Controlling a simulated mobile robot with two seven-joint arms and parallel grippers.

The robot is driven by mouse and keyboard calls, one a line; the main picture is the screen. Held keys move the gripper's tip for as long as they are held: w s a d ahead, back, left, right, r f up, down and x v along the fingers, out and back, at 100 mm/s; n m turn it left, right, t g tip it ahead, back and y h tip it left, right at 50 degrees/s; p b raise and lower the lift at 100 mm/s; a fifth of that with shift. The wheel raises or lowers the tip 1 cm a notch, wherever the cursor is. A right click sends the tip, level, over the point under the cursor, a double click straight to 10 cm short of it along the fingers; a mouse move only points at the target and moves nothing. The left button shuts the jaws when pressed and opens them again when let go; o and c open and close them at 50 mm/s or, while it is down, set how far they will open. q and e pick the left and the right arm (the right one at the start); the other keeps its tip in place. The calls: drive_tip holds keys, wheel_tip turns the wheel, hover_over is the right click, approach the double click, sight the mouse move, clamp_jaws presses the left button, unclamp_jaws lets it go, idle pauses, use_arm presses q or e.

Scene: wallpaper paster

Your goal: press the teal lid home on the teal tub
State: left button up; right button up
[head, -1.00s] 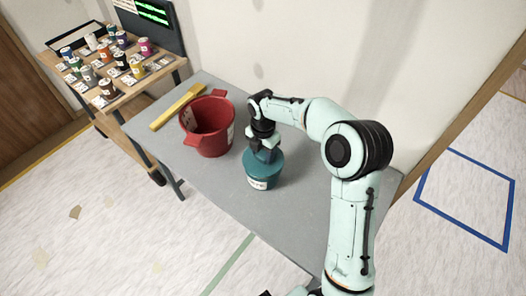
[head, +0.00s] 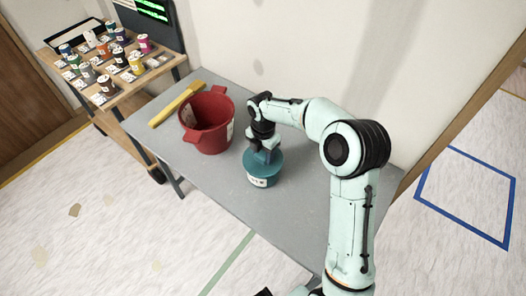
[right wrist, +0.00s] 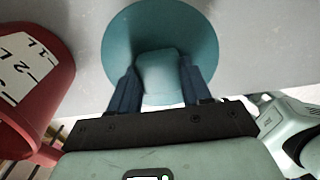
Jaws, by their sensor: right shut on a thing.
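The teal tub (head: 261,181), with a white label on its side, stands upright on the grey table. The round teal lid (head: 251,164) lies over its mouth. I cannot tell whether the lid's rim is fully seated. My right gripper (head: 266,153) comes down from above and is shut on the lid's raised knob. In the right wrist view, the fingers of my right gripper (right wrist: 160,88) stand on either side of the pale teal knob (right wrist: 165,72), with the lid (right wrist: 160,28) spread out around it. The tub is hidden below the lid there. My left gripper is not in view.
A red bucket (head: 208,125) stands close to the left of the tub, and a yellow strip (head: 177,105) lies behind it. The grey table (head: 300,215) is clear in front and to the right. A wooden rack (head: 110,85) of small pots stands at the far left.

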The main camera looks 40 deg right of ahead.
sight(263, 154)
drive_tip(key=o, duration=1.1)
drive_tip(key=shift+f, duration=0.1)
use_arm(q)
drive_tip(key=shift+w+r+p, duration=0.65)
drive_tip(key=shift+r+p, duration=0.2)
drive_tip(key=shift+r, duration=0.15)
use_arm(e)
wheel_tip(263, 154, up, 13)
drive_tip(key=shift+r, duration=0.2)
